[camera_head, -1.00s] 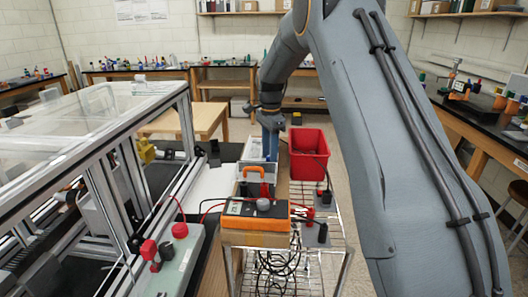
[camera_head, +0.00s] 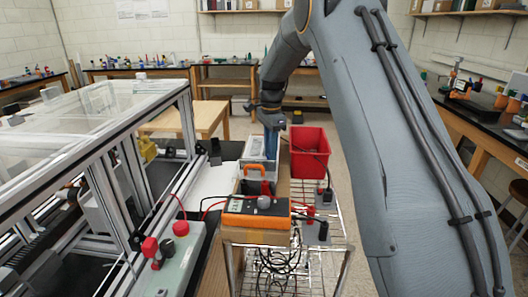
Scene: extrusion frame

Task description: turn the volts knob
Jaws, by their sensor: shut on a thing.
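My gripper (camera_head: 271,143) shows as blue fingers pointing down at the pale instrument box (camera_head: 253,148) on the cart, left of the red bin. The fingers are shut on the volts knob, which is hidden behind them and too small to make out. My arm comes down from the upper right and covers much of the right side of the view.
In front stand an orange-handled case (camera_head: 254,175) and an orange meter (camera_head: 246,219) with a grey knob and leads. A red bin (camera_head: 310,142) is close on the right. A glazed extrusion frame (camera_head: 186,112) stands at left. Cables hang below the cart.

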